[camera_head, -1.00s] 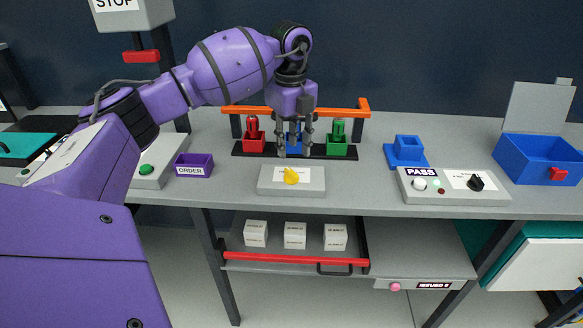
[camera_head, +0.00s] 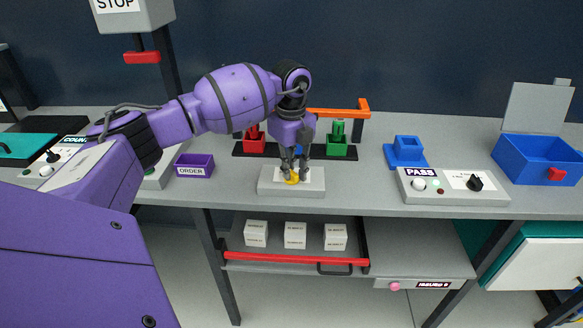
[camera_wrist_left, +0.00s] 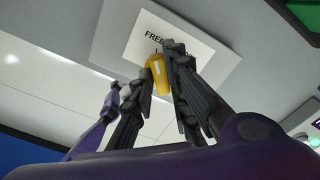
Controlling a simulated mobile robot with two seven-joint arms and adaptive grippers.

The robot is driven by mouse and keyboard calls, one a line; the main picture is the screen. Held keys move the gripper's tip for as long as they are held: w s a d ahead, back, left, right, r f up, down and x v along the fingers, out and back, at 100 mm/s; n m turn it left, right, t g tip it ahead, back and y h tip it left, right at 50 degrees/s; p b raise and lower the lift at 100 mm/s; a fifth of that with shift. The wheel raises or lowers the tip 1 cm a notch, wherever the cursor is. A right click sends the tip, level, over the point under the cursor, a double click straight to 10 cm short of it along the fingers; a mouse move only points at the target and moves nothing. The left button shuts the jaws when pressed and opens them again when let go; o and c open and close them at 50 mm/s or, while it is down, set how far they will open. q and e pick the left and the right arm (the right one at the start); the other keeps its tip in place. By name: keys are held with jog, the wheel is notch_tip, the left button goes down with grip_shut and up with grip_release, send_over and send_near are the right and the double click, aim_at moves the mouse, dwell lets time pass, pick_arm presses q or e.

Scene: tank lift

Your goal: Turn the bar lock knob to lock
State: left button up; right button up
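The yellow bar lock knob (camera_head: 292,179) sits on a grey box (camera_head: 268,188) at the middle front of the bench. In the left wrist view the knob (camera_wrist_left: 157,76) stands on a white label (camera_wrist_left: 135,52) whose visible word begins with FREE. My left gripper (camera_head: 294,176) points down over the box. Its fingers (camera_wrist_left: 160,78) lie close against both sides of the knob and look shut on it; they hide part of it. The orange bar (camera_head: 335,113) stands behind, its left part hidden by my arm. My right gripper is not in view.
Behind the knob, a black rack holds a red tank (camera_head: 253,143) and a green tank (camera_head: 337,146). A purple ORDER tray (camera_head: 194,166) is left, a blue stand (camera_head: 405,152) and the PASS box (camera_head: 450,197) right. An open drawer (camera_head: 290,262) with white cubes is below.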

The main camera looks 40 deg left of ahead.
pick_arm(q)
grip_shut()
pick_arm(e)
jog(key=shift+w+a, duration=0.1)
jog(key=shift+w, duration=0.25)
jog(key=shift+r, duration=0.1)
